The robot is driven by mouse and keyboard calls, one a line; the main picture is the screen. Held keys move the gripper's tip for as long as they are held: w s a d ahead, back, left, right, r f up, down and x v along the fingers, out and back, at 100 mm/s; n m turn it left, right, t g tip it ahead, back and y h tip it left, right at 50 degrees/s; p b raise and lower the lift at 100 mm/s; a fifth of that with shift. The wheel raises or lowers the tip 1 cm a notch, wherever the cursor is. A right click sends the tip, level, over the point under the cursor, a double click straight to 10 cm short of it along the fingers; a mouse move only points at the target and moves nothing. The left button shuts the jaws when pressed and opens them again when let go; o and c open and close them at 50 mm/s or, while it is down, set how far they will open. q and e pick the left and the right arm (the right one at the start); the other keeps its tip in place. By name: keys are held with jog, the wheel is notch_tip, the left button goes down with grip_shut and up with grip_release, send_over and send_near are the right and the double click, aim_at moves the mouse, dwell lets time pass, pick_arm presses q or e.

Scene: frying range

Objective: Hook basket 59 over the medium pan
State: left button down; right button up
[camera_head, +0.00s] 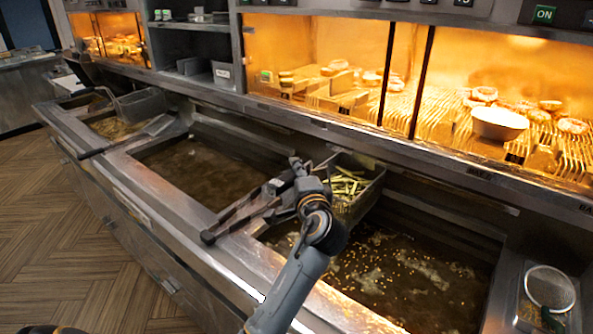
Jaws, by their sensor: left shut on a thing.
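A wire basket (369,194) filled with pale green-yellow sticks hangs at the back left of the right-hand oil pan (430,285). I take it to be basket 59; no number is readable. Its grey handle (232,219) seems to run left and forward over the metal divider. My left gripper (298,176) is shut on the handle close to the basket; its fingertips are partly hidden by my wrist. The middle oil pan (190,168), probably the medium one, lies left of the gripper, holding dark oil and no basket. My right gripper is not in view.
Another basket (143,105) hangs at the small far-left pan (113,127). A round mesh skimmer (549,287) lies at the far right. A lit warming cabinet (335,65) with food and a white bowl (498,123) stands behind. The wooden floor (70,240) at left is clear.

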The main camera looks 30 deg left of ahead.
pick_arm(q)
jog(key=shift+f, duration=0.15)
jog(key=c, duration=1.1)
grip_release()
jog(key=shift+f, duration=0.1)
